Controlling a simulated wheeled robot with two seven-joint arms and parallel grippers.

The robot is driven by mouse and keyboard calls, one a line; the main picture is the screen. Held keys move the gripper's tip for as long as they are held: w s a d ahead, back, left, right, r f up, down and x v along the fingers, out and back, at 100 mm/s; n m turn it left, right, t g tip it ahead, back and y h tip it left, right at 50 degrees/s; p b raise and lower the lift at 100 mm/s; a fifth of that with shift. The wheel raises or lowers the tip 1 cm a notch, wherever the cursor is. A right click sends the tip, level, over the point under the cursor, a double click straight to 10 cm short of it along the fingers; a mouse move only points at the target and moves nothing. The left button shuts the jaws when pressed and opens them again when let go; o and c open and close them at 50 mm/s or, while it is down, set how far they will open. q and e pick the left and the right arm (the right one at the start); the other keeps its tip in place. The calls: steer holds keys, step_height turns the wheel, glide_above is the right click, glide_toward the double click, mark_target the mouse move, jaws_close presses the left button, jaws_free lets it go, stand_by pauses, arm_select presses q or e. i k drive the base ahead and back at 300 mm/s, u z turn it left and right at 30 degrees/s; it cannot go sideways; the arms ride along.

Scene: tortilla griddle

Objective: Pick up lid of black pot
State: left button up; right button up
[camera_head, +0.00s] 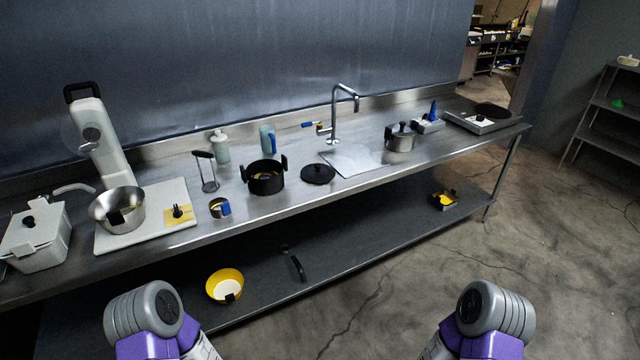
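The black pot (264,182) stands without its lid on the steel counter, left of the sink, with handles rising at its sides. A round black lid (318,174) with a small knob lies flat on the counter just right of the pot, apart from it. Something yellowish shows inside the pot, too small to make out. Only parts of my two arms show at the bottom left and bottom right, well short of the counter. Neither gripper is in the picture.
A faucet (337,112) stands behind the sink (352,160). A steel pot (400,138) is right of it. A metal stand (207,172) and a small cup (220,208) are left of the black pot. A yellow bowl (225,286) sits on the lower shelf. The floor before the counter is clear.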

mark_target(317, 173)
steer(key=z, duration=0.5)
steer(key=i, duration=1.55)
steer(key=u, duration=0.55)
